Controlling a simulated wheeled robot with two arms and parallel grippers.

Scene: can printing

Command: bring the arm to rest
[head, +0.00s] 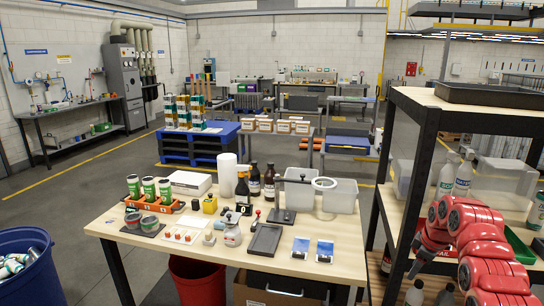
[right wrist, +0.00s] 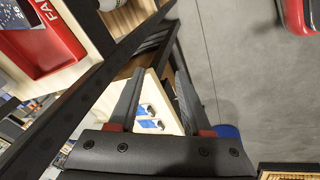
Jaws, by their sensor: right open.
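My right arm (head: 487,240) shows in the head view as red rounded links at the lower right, in front of the wooden shelf rack (head: 432,110). Its gripper is hard to make out there. In the right wrist view my right gripper (right wrist: 156,88) is open, with two dark fingers apart and nothing between them. Beyond the fingers, at a distance, are a light tabletop and two small blue-and-white items (right wrist: 150,124). My left arm and left gripper are not in view.
The rack's dark frame (right wrist: 75,100) runs close along the gripper's left in the wrist view, near a red tray (right wrist: 45,55). The work table (head: 190,255) holds bottles, cans and tools. A blue bin (head: 28,262) stands left. Open grey floor (right wrist: 245,80) lies right of the gripper.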

